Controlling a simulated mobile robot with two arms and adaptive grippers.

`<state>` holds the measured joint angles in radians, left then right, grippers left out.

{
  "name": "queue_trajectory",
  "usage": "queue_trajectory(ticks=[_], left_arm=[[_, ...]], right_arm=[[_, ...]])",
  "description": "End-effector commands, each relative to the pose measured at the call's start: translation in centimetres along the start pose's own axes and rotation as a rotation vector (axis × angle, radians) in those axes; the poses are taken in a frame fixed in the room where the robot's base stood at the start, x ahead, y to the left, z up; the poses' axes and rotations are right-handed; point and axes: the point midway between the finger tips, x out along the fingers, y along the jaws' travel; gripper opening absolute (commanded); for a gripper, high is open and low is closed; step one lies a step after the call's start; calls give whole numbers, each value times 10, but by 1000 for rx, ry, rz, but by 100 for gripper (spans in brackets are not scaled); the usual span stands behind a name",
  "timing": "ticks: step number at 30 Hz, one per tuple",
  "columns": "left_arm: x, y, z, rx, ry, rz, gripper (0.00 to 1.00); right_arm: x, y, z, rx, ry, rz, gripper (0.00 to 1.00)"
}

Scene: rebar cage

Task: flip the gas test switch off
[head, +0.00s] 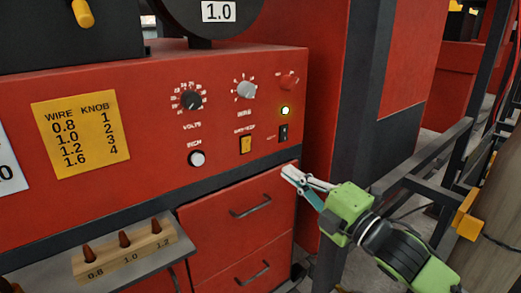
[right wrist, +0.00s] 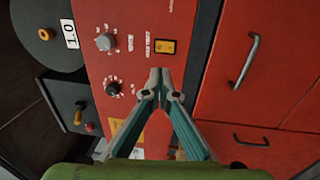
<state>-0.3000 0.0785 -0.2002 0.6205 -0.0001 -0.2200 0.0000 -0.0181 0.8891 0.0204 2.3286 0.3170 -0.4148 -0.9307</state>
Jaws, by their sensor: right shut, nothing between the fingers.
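The gas test switch appears to be the yellow rocker (head: 246,144) on the red machine panel; its small label is hard to read. In the right wrist view the yellow rocker (right wrist: 165,46) lies just beyond my fingertips. I cannot tell which way it is tipped. My right gripper (head: 288,172) is shut and empty, below and right of the rocker, apart from it in the head view. Its fingertips (right wrist: 160,74) meet in the right wrist view and hide part of the panel. My left gripper is not in view.
Near the rocker are a black switch (head: 283,132) under a lit lamp (head: 285,111), a white-tipped inch knob (head: 197,158), a wire knob (head: 246,90) and a volts knob (head: 191,100). Drawer handles (head: 250,206) stick out below. A wooden tip block (head: 125,250) stands lower left.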

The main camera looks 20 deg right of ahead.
Motion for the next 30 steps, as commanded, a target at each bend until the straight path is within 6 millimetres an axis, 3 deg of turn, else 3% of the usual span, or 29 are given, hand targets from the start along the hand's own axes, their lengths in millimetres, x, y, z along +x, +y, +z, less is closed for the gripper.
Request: queue_trajectory(ticks=[14, 23, 30], left_arm=[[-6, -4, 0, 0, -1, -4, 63], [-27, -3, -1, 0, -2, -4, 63], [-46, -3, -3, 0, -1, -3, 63]], right_arm=[[10, 3, 2, 3, -3, 2, 0], [54, 5, 0, 5, -1, 3, 0], [100, 5, 0, 7, -1, 2, 0]])
